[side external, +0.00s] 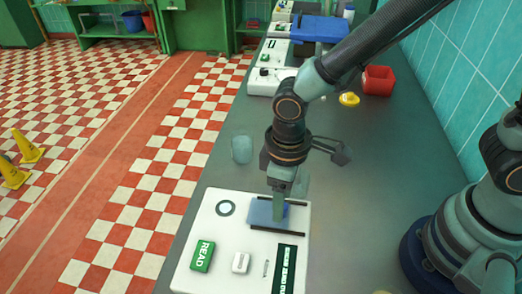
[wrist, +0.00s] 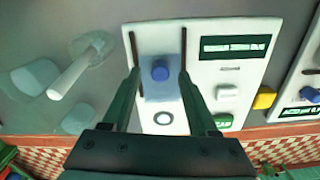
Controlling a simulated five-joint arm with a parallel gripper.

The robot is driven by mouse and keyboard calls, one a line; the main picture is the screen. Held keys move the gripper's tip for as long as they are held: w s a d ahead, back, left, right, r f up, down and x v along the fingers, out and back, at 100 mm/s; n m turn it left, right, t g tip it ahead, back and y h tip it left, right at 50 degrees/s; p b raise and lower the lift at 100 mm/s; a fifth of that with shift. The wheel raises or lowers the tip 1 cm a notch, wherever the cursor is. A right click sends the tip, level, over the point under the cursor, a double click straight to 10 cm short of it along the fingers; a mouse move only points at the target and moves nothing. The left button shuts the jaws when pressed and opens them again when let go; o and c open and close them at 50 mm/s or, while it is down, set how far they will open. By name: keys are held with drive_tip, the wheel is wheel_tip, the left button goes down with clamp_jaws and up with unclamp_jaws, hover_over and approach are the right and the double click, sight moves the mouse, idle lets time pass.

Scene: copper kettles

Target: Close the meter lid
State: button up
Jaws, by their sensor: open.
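The meter (side external: 208,222) is a white box on the grey counter, also in the wrist view (wrist: 215,75). Its blue translucent lid (side external: 258,212) lies between two dark rails; a round blue knob (wrist: 160,72) stands on it in the wrist view. A ring-shaped dial (side external: 225,208) lies uncovered beside the lid, on the side away from my base. My gripper (wrist: 158,74) is open, with one finger on each side of the knob. In the side view my gripper (side external: 280,208) is low over the lid and hides part of it; whether it touches is unclear.
A green READ button (side external: 202,255), a small white switch (side external: 240,262) and a dark display (side external: 285,268) are on the meter. A translucent cup-like object (side external: 241,149) stands behind it. A red bin (side external: 378,80) and yellow item (side external: 349,99) lie farther back. Counter right of the meter is clear.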

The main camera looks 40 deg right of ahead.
drive_tip(key=shift+f, duration=0.7)
clamp_jaws()
idle(1.0)
